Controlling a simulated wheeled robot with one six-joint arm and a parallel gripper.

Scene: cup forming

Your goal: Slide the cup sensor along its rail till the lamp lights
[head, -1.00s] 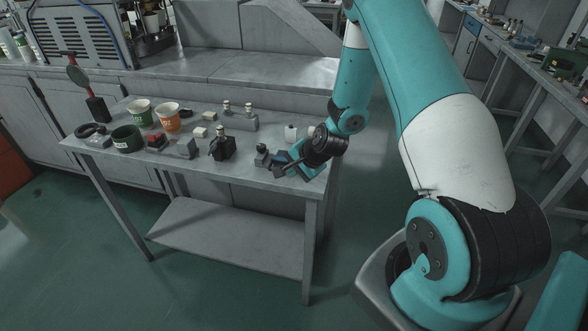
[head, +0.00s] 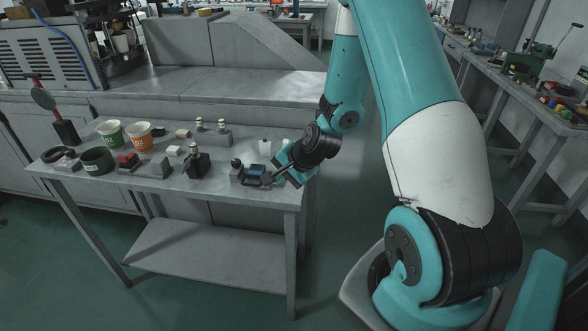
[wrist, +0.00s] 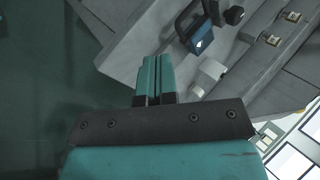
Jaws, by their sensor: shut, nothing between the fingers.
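A small blue block (head: 257,169) sits near the right front of the table, with a black loop-shaped handle (head: 255,181) on its near side. It looks like the cup sensor. In the wrist view the blue block (wrist: 200,40) bears a white mark, and the handle (wrist: 185,18) is beside it. A dark knob (head: 236,163) stands just left of the block; I cannot tell whether it is the lamp, and no lit lamp shows. My gripper (head: 277,177) is just right of the block. In the wrist view its teal fingers (wrist: 154,62) are together and empty, apart from block and handle.
A white block (head: 265,147) stands behind the blue one. A grey bar with two brass-topped posts (head: 211,135), a black device (head: 196,164), a green cup (head: 111,133) and an orange cup (head: 138,135) stand further left. Floor lies beyond the table's right edge.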

